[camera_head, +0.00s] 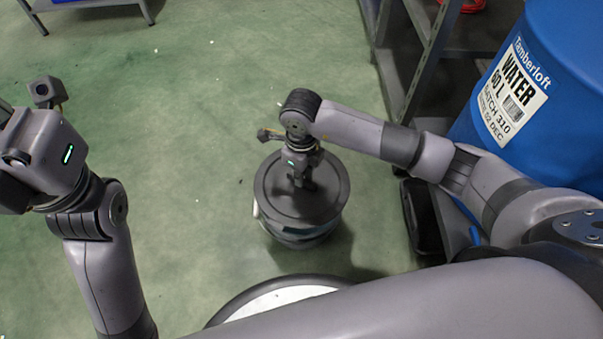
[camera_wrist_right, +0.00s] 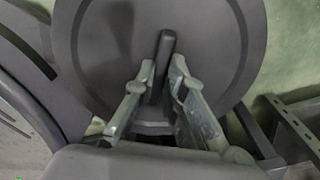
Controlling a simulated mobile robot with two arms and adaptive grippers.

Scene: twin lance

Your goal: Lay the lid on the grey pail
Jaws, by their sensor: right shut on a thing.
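The lid (camera_head: 273,199) is a dark grey disc with an upright bar handle (camera_wrist_right: 166,46). My right gripper (camera_head: 302,183) is shut on this handle, with a finger on each side of it. The lid also fills much of the right wrist view (camera_wrist_right: 215,45). The grey pail (camera_head: 292,240) stands on the floor under the lid, and only part of its side shows. The lid looks level and covers the pail's mouth from above. I cannot tell whether it touches the rim. My left gripper (camera_head: 14,180) is at the left edge, its fingers not clearly shown.
A blue water barrel (camera_head: 543,100) with a white label stands at the right. A grey metal shelf rack (camera_head: 437,50) is beside it, with a black bin (camera_head: 422,215) low down. The green floor (camera_head: 200,120) left of the pail is clear. A table (camera_head: 90,5) stands at the top left.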

